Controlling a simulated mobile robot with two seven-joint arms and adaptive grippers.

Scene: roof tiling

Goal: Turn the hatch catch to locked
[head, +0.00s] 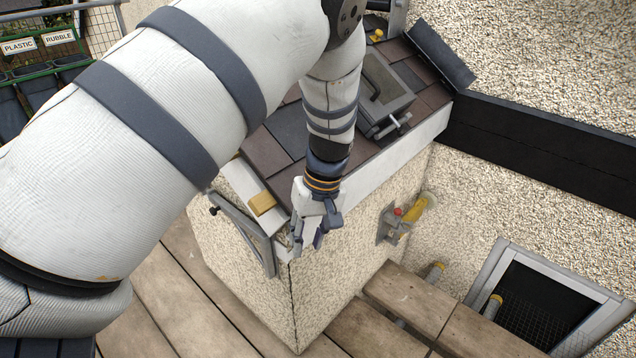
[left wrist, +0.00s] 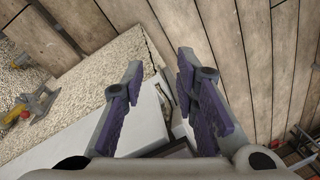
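A grey hatch (head: 392,90) with a raised frame is set in the brown tiled roof, partly behind my left forearm in the head view. A small metal fitting with a crossbar (head: 391,127), which looks like the catch, is at its lower edge. I cannot tell which way it is turned. My left gripper (head: 313,240) hangs over the near roof corner, below and left of the hatch, apart from the fitting. Its fingers are spread and empty in the left wrist view (left wrist: 160,66). The right gripper is not in view.
A yellow-handled fitting with a red knob (head: 408,211) sticks out from the pebbled wall. A tan block (head: 262,203) lies on the white roof edge, above a grey bracket (head: 248,235). Wooden planks (head: 190,300) lie below. A dark opening (head: 540,300) is at lower right.

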